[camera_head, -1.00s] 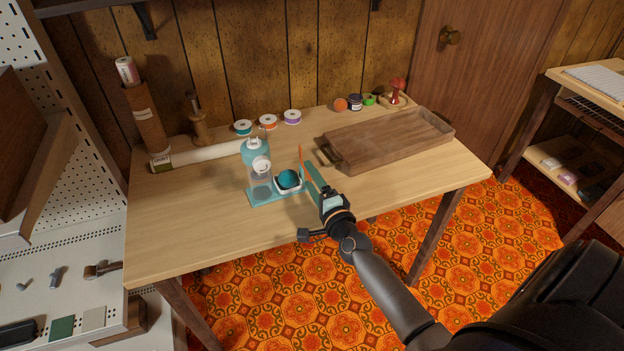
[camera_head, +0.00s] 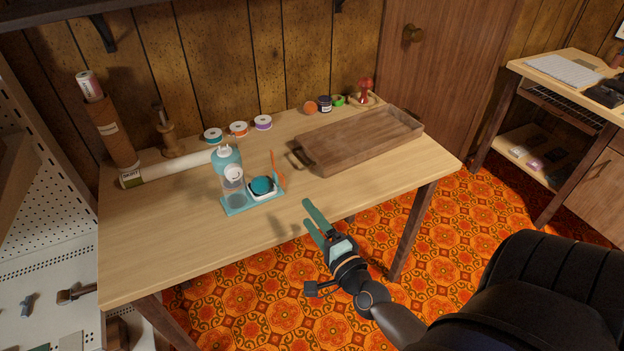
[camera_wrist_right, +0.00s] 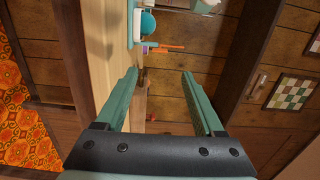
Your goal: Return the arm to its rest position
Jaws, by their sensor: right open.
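My right gripper (camera_head: 316,218) is open and empty, in front of the table's front edge in the head view. Its two green fingers point up and left toward the table. In the right wrist view the fingers (camera_wrist_right: 160,78) stand wide apart with nothing between them. My left gripper is not in view. The wooden table (camera_head: 200,245) holds a teal stand (camera_head: 240,206) with a teal-topped bottle (camera_head: 228,163), a teal ball-like item (camera_head: 262,185) and an orange stick (camera_head: 277,167). These are apart from the gripper.
A wooden tray (camera_head: 360,140) lies on the table's right side. Several thread spools, such as the purple one (camera_head: 263,123), stand at the back. A white roll (camera_head: 175,168) lies at the left. Patterned carpet (camera_head: 250,300) is open in front.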

